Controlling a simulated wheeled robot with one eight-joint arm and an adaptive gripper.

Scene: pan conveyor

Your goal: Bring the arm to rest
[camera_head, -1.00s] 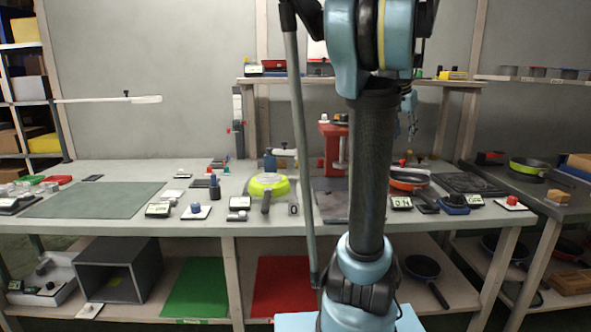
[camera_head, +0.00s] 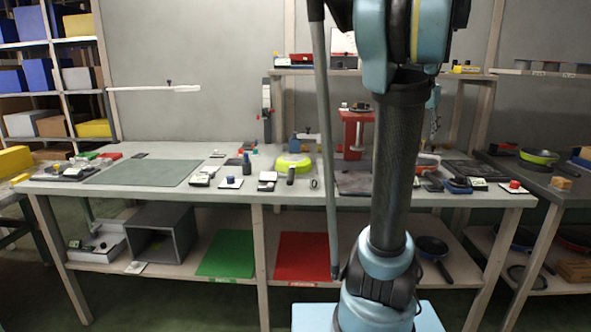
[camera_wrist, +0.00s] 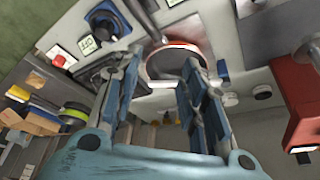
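My arm stands upright in the head view, its dark tube and light blue joints filling the right of centre. My gripper (camera_wrist: 158,75) shows in the wrist view with its two blue fingers spread apart and nothing between them. In the head view, a part that looks like the gripper (camera_head: 435,118) hangs partly hidden behind my arm, above the back of the workbench. A pan with a red rim (camera_wrist: 175,62) lies beyond the fingers in the wrist view. In the head view, my arm partly covers that pan (camera_head: 427,161).
The workbench (camera_head: 330,199) carries a green pan (camera_head: 293,162), a red press-like stand (camera_head: 356,132), a grey mat (camera_head: 145,172) and several small devices. Its lower shelf holds a grey box (camera_head: 160,232), a green mat (camera_head: 228,253) and a red mat (camera_head: 302,256). Open floor lies in front.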

